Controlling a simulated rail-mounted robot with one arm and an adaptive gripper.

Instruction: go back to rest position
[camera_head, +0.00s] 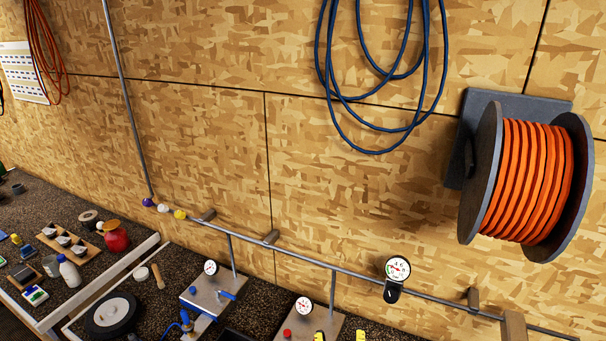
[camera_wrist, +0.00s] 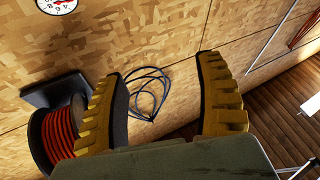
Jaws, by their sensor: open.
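My gripper (camera_wrist: 162,88) shows in the wrist view with two yellow ribbed fingers spread apart. It is open, and nothing is between the fingers. Behind the gap are the chipboard wall and a coiled blue hose (camera_wrist: 150,92), both well away from the fingers. My gripper cannot be made out in the head view.
An orange hose reel (camera_head: 530,180) is fixed to the wall at right. A metal pipe (camera_head: 335,267) with a gauge (camera_head: 397,269) runs along the wall. Below, the dark bench (camera_head: 170,265) carries a red pot (camera_head: 115,237), a white bottle (camera_head: 69,271) and gauge plates (camera_head: 207,298).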

